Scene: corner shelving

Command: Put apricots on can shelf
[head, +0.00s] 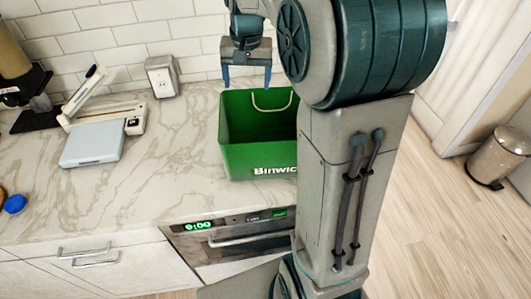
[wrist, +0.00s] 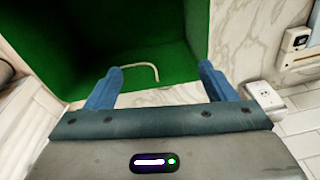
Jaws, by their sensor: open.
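My gripper (head: 247,77) is open and points down above the back of a green bin (head: 255,158) on the marble counter. In the wrist view its two blue fingers (wrist: 160,82) are apart with nothing between them, and the green bin (wrist: 90,25) lies beyond them. A thin pale handle (head: 272,105) shows at the bin's back. The part of the bin interior that I see holds nothing visible. No apricots and no can shelf can be made out in either view. My arm hides the bin's right side.
A white scale-like device (head: 95,145) and a dark stand (head: 20,90) are on the counter at left. A blue lid (head: 15,204) lies at the left edge. An outlet box (head: 162,76) is at the wall. An oven (head: 235,240) is below. A metal trash can (head: 498,157) stands at right.

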